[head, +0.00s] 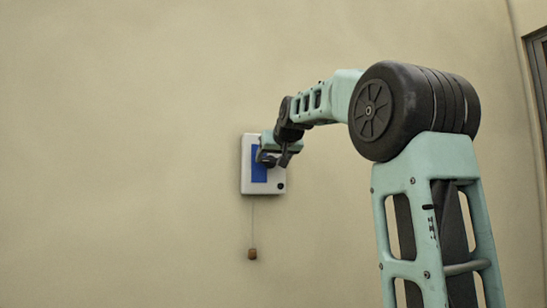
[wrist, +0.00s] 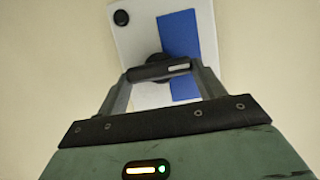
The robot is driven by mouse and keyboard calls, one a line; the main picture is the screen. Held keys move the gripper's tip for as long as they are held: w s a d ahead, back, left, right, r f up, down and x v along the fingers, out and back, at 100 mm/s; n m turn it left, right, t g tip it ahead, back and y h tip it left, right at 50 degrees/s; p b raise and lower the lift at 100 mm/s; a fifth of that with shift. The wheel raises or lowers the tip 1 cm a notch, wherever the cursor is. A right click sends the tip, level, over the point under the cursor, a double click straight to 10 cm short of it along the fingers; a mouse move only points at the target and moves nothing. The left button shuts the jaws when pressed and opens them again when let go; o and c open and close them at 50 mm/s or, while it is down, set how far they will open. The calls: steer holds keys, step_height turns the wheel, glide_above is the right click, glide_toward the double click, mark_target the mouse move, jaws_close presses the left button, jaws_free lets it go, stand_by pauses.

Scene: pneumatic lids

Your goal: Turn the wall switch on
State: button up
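The wall switch (head: 247,177) is a white box with a blue panel (head: 258,172) and a small dark round part (head: 281,186) at its lower right. The same switch (wrist: 143,25) shows tilted in the wrist view, with its blue panel (wrist: 180,35) and the dark round part (wrist: 122,18) at upper left. My gripper (head: 272,160) is in front of the upper part of the box and covers some of it. In the wrist view my gripper (wrist: 158,70) overlaps the box, with a dark rounded shape partly hidden behind it. Contact and finger opening are unclear.
A thin cord with a small brown plug (head: 252,254) hangs below the box. The beige wall (head: 120,150) around it is bare. A door or window frame (head: 538,80) stands at the far right.

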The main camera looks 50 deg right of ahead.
steer(key=c, duration=0.3)
steer(key=m+b, duration=0.1)
steer(key=m+t+y+b, duration=0.1)
steer(key=b, duration=0.1)
steer(key=shift+s+d+f+m, duration=0.15)
steer(key=shift+d+f+m, duration=0.05)
steer(key=shift+m, duration=0.1)
steer(key=m+b, duration=0.1)
steer(key=m+t+y+b, duration=0.1)
steer(key=m+y+b, duration=0.1)
steer(key=shift+s+d+f+t, duration=0.1)
steer(key=shift+d+f+t, duration=0.1)
steer(key=shift+d+t, duration=0.1)
steer(key=shift+s+d+f+m+t+y+b, duration=0.15)
steer(key=shift+m+t+b, duration=0.5)
steer(key=shift+m+b, duration=0.7)
steer(key=shift+w+a+f+m+t+y+b, duration=0.1)
steer(key=shift+m+t+y+b, duration=0.15)
steer(key=shift+m+t+b, duration=0.7)
steer(key=shift+s+d+f+m+t+y+b, duration=0.1)
steer(key=shift+m+t+y+b, duration=0.15)
steer(key=shift+m+b, duration=1.4)
